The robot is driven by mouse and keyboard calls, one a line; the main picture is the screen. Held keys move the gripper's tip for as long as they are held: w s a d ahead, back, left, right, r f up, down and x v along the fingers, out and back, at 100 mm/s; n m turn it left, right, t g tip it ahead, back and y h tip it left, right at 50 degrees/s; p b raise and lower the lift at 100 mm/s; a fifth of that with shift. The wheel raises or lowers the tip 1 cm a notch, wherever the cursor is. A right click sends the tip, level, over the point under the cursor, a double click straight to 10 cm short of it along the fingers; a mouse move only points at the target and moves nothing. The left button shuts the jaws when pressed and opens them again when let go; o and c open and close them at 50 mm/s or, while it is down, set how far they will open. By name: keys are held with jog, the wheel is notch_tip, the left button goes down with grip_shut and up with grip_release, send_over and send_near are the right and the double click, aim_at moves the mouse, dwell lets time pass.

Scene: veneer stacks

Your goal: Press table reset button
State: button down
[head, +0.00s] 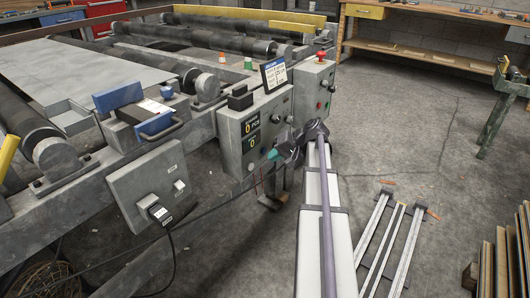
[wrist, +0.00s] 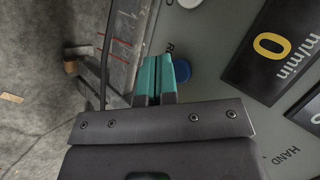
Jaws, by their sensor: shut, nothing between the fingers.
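My gripper (head: 274,154) is at the front face of the grey control box (head: 232,130) with the number displays. In the wrist view its two teal fingertips (wrist: 156,72) are shut together, empty. A round blue button (wrist: 183,70) sits on the box face just right of the fingertips, partly hidden behind the right finger. Whether the fingers touch it cannot be told. A label beside it is mostly covered; only its first letter or so shows. In the head view the blue button cannot be made out near my gripper.
The display with a yellow 0 (wrist: 271,47) is right of the button. A second control box (head: 316,88) with red and green buttons stands behind. A box with a black plug and cable (head: 150,188) is at front left. Rails (head: 390,235) lie on the floor at right.

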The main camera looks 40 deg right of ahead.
jog(key=shift+s, duration=0.1)
jog(key=s, duration=0.1)
jog(key=s+d, duration=0.1)
jog(key=s, duration=0.2)
jog(key=shift+s+d, duration=0.25)
jog(key=shift+d, duration=0.05)
dwell(0.7)
jog(key=s+a+r+n+g+h+p, duration=0.2)
jog(key=s+a+r+p, duration=0.1)
jog(key=a+r+p, duration=0.8)
jog(key=s+a+r+n+g+h+p, duration=0.2)
jog(key=a+r+n+g+p, duration=0.1)
jog(key=a+r+p, duration=0.9)
jog(key=s+a+r+n+g+h+p, duration=0.2)
jog(key=a+r+p, duration=1)
jog(key=p, duration=0.6)
jog(key=shift+s+r, duration=0.2)
jog(key=shift+s, duration=0.6)
